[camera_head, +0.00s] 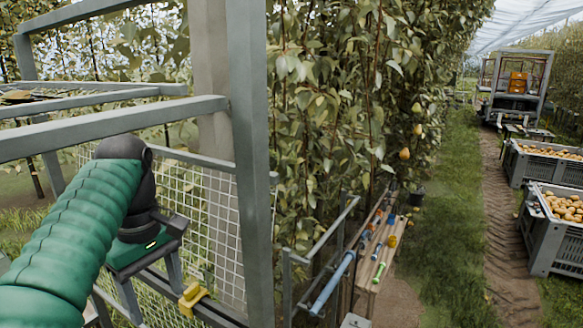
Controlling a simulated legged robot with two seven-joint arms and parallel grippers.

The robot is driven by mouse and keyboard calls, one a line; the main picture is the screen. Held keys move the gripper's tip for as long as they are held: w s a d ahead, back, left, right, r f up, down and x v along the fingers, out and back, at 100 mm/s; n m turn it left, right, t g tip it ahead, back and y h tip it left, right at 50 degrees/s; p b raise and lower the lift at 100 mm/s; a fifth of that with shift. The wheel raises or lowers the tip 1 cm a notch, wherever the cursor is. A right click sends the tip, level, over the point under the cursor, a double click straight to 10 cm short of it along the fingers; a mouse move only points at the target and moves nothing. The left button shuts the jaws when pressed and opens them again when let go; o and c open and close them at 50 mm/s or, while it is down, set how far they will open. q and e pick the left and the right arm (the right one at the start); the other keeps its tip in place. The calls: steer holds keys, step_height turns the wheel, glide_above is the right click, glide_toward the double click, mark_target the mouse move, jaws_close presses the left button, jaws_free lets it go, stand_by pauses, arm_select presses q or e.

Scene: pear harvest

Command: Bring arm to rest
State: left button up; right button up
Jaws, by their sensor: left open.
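My left arm (75,235) in its green sleeve reaches in from the lower left and bends at a black wrist joint. My left gripper (154,290) points down, with its two fingers apart and nothing seen between them. It is in front of the wire mesh panel and close to a grey lower rail; I cannot tell whether it touches the rail. My right gripper is out of view.
A grey metal frame (250,150) stands close by the arm, with wire mesh (215,220) behind. A yellow clamp-like part (192,298) sits on the lower rail. A wooden bench (368,272) holds tools. Crates (545,250) of pears and a vehicle (514,90) stand right. The grass strip is clear.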

arm_select(q)
step_height(320, 180, down, 13)
steer(key=w+m+b, duration=0.2)
steer(key=m+b, duration=0.1)
steer(key=s+d+f+m+t+b, duration=0.1)
steer(key=s+f+m+b, duration=0.1)
steer(key=s+f, duration=0.3)
steer(key=s+d+f+m+b, duration=0.1)
steer(key=s+f, duration=0.4)
steer(key=f, duration=0.9)
steer(key=s+d+f+m+t+b, duration=0.1)
steer(key=s+f+m+b, duration=0.2)
steer(key=f, duration=0.7)
steer(key=s+m, duration=0.2)
steer(key=shift+d+f+m+t, duration=0.15)
steer(key=shift+f+m+t, duration=0.05)
steer(key=shift+m+t, duration=0.1)
